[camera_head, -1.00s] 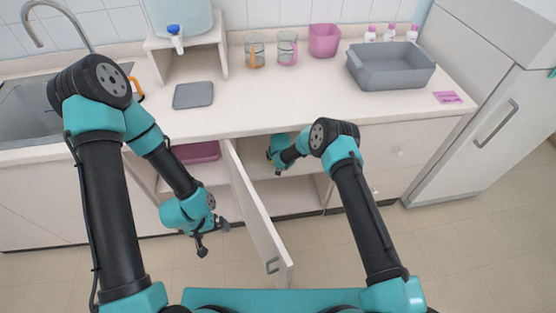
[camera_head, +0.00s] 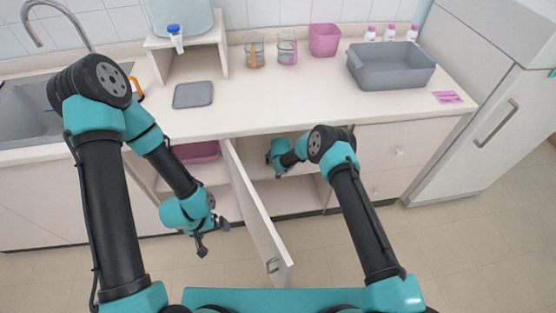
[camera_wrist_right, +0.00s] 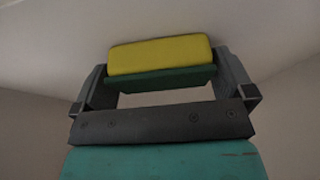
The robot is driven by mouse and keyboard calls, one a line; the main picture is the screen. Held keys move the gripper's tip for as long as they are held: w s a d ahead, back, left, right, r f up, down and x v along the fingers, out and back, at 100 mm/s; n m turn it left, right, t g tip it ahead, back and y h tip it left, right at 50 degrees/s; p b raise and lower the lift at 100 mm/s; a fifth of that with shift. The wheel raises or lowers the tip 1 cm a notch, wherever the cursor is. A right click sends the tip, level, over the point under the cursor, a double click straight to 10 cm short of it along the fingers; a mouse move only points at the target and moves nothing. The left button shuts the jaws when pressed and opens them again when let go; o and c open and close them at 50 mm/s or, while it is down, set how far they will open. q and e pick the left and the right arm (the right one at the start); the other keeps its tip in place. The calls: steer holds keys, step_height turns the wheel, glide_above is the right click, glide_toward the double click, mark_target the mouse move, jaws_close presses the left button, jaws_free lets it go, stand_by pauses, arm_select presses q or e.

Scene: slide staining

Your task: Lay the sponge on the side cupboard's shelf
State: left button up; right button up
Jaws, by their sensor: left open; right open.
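The sponge (camera_wrist_right: 160,55), yellow with a green layer underneath, shows in the right wrist view between the fingers of my right gripper (camera_wrist_right: 160,68). The fingers are open on either side of it, and it appears to lie on a pale surface. In the head view my right gripper (camera_head: 278,172) is inside the cupboard opening, partly shaded, and the sponge cannot be made out there. The cupboard shelf (camera_head: 248,168) is partly hidden by my arm and the open door (camera_head: 255,210). My left gripper (camera_head: 212,242) is open and empty, left of the door.
A pink tub (camera_head: 197,151) sits in the compartment left of the door. The counter above holds a grey board (camera_head: 193,95), beakers (camera_head: 254,52), a pink container (camera_head: 324,40) and a grey basin (camera_head: 392,72). A fridge (camera_head: 500,110) stands at right.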

steer(key=v, duration=0.7)
steer(key=shift+r, duration=0.4)
stand_by(0.4)
steer(key=s+d+r+m+g+y, duration=0.1)
steer(key=s+d+r, duration=0.2)
steer(key=s+d, duration=0.4)
steer(key=s+d+r+m+g+y, duration=0.1)
steer(key=s+d+r, duration=0.2)
steer(key=s, duration=1.6)
steer(key=s+d+r+m+g+y, duration=0.1)
steer(key=s+d+r, duration=0.2)
steer(key=s+d, duration=0.9)
steer(key=shift+s+m+g, duration=0.3)
steer(key=shift+s+g, duration=0.1)
steer(key=shift+s, duration=0.5)
arm_select(q)
steer(key=shift+c, duration=0.2)
